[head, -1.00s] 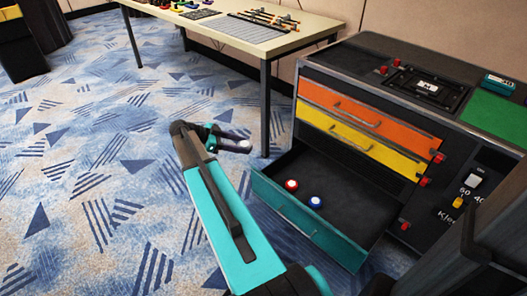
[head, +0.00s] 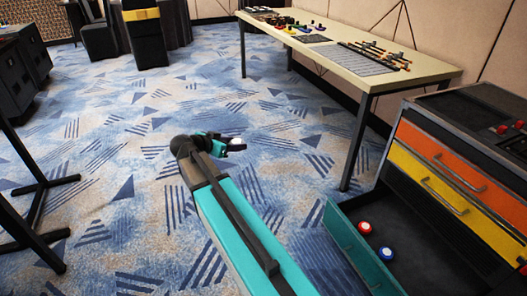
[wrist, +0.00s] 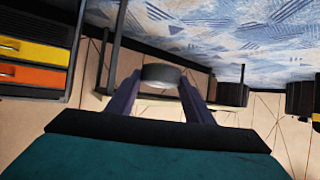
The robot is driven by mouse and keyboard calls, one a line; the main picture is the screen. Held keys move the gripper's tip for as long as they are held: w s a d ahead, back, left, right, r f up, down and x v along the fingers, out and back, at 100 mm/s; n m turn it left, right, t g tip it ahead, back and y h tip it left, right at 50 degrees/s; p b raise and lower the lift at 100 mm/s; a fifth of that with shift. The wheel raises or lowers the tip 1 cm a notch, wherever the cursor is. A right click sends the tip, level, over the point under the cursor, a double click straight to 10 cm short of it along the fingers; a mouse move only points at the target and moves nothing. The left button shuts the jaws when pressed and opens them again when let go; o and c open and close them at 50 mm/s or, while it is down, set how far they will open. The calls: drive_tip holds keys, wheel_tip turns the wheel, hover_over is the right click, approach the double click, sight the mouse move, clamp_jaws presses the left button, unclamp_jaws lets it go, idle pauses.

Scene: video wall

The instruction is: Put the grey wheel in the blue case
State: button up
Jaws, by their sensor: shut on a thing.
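My gripper (head: 228,147) is shut on the grey wheel, up in the air over the carpet. The wheel (wrist: 162,74) shows in the wrist view as a dark grey disc between the two fingers. In the head view only a small pale part of it (head: 237,142) shows at the fingertips. I cannot make out a blue case in these frames.
A cabinet with an open teal drawer (head: 362,258) stands at the right; a red-and-white (head: 365,227) and a blue-and-white round piece (head: 386,253) lie inside. A long table (head: 330,55) with small items stands behind. Carpet between is clear.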

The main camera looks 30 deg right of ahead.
drive_tip(key=w+a+r+n+t+y, duration=0.3)
drive_tip(key=a+r+n, duration=0.4)
drive_tip(key=a, duration=0.3)
drive_tip(key=w+a+r+n+t+y, duration=0.3)
drive_tip(key=a+r+n+t+y, duration=0.2)
drive_tip(key=a, duration=0.6)
wheel_tip(320, 180, up, 3)
drive_tip(key=n+y, duration=0.2)
drive_tip(key=y, duration=0.1)
drive_tip(key=shift+w+a, duration=0.2)
drive_tip(key=shift+w, duration=0.2)
drive_tip(key=shift+f, duration=0.15)
